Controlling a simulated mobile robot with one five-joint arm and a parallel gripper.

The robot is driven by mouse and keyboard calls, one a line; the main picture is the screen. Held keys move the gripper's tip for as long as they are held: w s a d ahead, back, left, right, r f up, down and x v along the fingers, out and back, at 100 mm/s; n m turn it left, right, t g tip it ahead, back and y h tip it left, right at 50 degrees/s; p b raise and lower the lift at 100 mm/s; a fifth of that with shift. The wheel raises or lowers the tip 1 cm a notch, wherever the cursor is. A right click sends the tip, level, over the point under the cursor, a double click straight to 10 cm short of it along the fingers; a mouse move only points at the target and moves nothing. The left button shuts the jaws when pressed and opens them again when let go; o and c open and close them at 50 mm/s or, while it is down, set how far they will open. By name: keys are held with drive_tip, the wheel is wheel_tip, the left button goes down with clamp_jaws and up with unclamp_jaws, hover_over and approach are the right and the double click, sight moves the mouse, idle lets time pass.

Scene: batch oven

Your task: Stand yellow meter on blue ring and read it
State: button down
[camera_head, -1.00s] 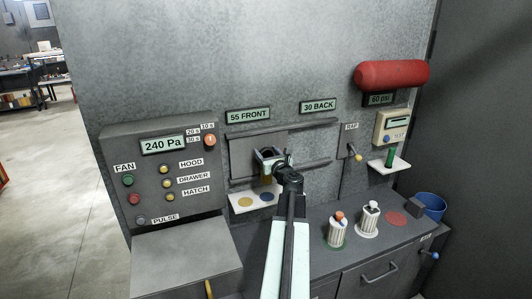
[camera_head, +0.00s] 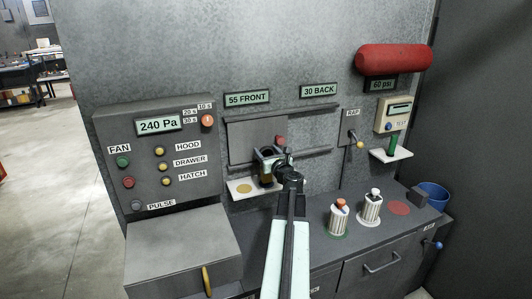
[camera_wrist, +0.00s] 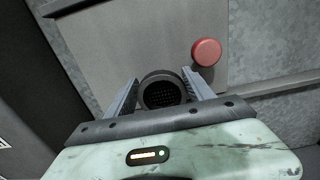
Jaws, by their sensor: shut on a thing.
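My gripper (camera_head: 268,155) is shut on the yellow meter (camera_head: 265,178), in front of the sliding panel and over the right part of a small white shelf (camera_head: 234,194). In the wrist view, the dark round top of the meter (camera_wrist: 160,92) with a black grille shows between the two fingers (camera_wrist: 158,97). The meter looks roughly upright. The blue ring on the right half of the shelf is hidden now behind the meter and my arm. I cannot tell whether the meter touches the shelf. A yellow disc (camera_head: 244,188) is visible on the shelf's left half.
A sliding panel with a red knob (camera_wrist: 206,52) stands right behind my gripper, between rails. A control box (camera_head: 160,155) reading 240 Pa is at the left. Two ribbed white canisters (camera_head: 338,219) (camera_head: 370,207) stand on the counter at the right. Displays read 55 FRONT, 30 BACK and 60 psi.

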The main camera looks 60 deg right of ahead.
drive_tip(key=shift+f+b, duration=0.55)
drive_tip(key=shift+c, duration=1.4)
unclamp_jaws()
